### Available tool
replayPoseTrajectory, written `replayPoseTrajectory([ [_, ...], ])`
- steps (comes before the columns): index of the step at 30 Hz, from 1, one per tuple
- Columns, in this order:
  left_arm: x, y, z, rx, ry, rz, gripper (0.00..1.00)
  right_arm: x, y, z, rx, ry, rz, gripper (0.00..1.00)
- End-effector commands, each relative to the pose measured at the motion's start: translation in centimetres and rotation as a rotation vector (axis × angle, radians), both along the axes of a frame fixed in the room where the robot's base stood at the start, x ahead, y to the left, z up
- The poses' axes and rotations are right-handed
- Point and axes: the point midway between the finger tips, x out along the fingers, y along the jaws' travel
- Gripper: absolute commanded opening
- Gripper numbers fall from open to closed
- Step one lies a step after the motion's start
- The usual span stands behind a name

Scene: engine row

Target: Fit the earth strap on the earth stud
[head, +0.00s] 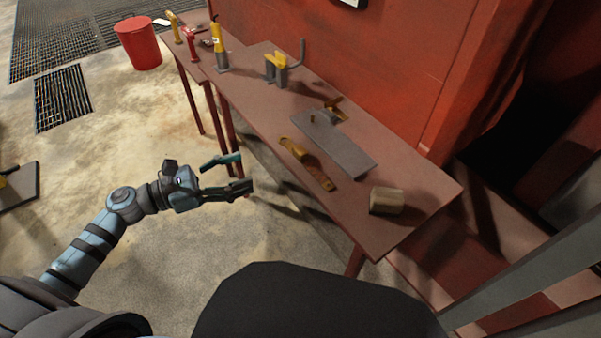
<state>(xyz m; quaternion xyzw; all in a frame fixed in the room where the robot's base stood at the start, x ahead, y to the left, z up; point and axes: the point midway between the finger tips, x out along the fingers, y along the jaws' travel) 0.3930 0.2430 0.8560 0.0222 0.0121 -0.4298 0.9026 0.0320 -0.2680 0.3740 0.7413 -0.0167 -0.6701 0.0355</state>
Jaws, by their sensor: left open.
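A flat brass-brown strap, which looks like the earth strap (318,178), lies on the red-brown bench near its front edge. Its far end is wider and raised. Beside it, to the right, lies a grey plate (345,153). A small upright post, perhaps the earth stud (312,117), stands at the plate's far end; it is too small to be sure. The strap is apart from this post. My left gripper (244,172) is open and empty, off the bench's front edge and left of the strap. My right gripper is out of view.
On the bench (415,216) are a tan cylinder (387,201) at the near end, a brown-yellow fitting (336,108) and a grey-yellow block (276,68). A yellow bottle-like item (218,50) stands farther off. A red wall rises behind. A red bucket (138,43) is on the floor.

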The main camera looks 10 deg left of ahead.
Motion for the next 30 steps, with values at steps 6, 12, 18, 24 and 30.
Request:
replayPoseTrajectory([
  [6, 4.3, -4.5, 0.3, -0.018, 0.000, -0.002, 0.59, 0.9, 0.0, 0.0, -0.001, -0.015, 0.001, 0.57],
  [12, 6.4, -6.8, -0.1, -0.014, 0.006, -0.001, 0.59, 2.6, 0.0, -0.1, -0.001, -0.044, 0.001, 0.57],
  [18, 9.1, -9.0, -1.6, -0.015, 0.004, -0.001, 0.59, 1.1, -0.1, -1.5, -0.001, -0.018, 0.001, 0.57],
  [24, 10.0, -10.2, -1.5, -0.010, 0.006, 0.000, 0.59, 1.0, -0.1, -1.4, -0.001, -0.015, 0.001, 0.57],
  [30, 10.0, -10.1, -1.5, -0.010, 0.006, 0.000, 0.45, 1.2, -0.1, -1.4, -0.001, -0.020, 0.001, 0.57],
])
